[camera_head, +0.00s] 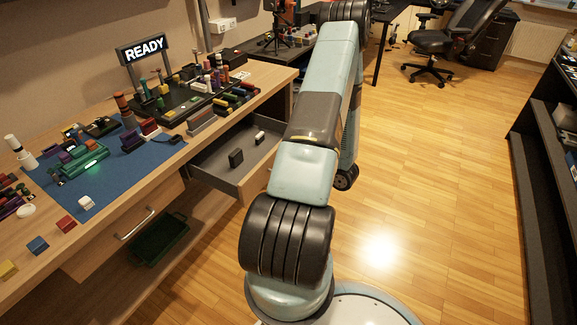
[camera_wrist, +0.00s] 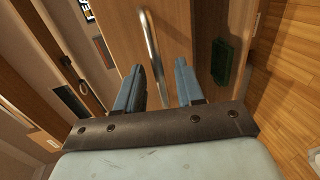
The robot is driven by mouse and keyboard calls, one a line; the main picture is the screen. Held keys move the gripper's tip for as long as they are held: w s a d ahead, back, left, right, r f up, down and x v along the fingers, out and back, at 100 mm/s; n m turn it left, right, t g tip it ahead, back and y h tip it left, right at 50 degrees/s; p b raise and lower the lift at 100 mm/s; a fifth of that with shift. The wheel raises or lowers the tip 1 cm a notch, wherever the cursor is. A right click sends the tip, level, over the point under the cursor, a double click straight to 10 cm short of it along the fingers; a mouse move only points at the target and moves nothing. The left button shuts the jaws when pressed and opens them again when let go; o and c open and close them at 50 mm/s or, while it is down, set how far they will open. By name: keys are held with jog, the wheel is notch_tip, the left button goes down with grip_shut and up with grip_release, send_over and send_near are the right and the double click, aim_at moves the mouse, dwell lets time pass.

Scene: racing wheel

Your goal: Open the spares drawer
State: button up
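A grey-lined drawer (camera_head: 214,166) stands pulled out from the bench, with small dark and white pieces inside; my arm hides its front. To its left, a wooden drawer front with a metal handle (camera_head: 136,224) looks closed. Neither drawer's label can be read. In the wrist view, a long metal handle (camera_wrist: 151,45) stands on a wooden front (camera_wrist: 115,40). My gripper (camera_wrist: 158,80) is open, and the handle's near end shows between its fingers, apart from both in the picture. I cannot tell which drawer this handle belongs to. My gripper is hidden in the head view.
A dark green crate (camera_head: 158,240) sits below the left drawer front; a green thing (camera_wrist: 220,60) shows right of the handle in the wrist view. The benchtop holds a blue mat (camera_head: 110,178), coloured blocks and a READY sign (camera_head: 142,49). Wooden floor (camera_head: 430,180) is clear on the right.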

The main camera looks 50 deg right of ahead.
jog(key=v, duration=1.3)
